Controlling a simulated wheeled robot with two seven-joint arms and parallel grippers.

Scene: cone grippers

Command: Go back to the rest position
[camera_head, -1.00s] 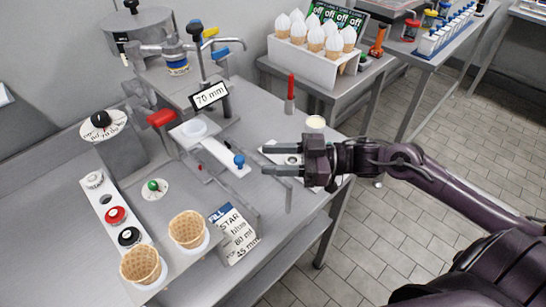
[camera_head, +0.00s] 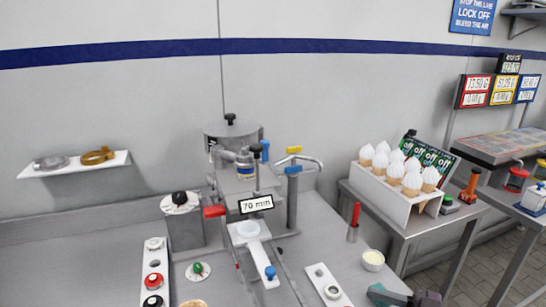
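Only a small dark part of my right gripper (camera_head: 392,296) shows at the bottom edge, right of centre. The rest of it and its arm are cut off by the frame. I cannot tell whether its fingers are apart. It appears beside a pale plate with a round hole (camera_head: 318,277) and below a small cream-filled cup (camera_head: 373,259). My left gripper is not in view.
A dispensing machine (camera_head: 232,135) with a "70 mm" display (camera_head: 256,204) stands mid-bench. A button panel (camera_head: 154,262) is at lower left. A white box of topped cones (camera_head: 385,200) stands on the right. A wall shelf (camera_head: 75,170) holds two rings.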

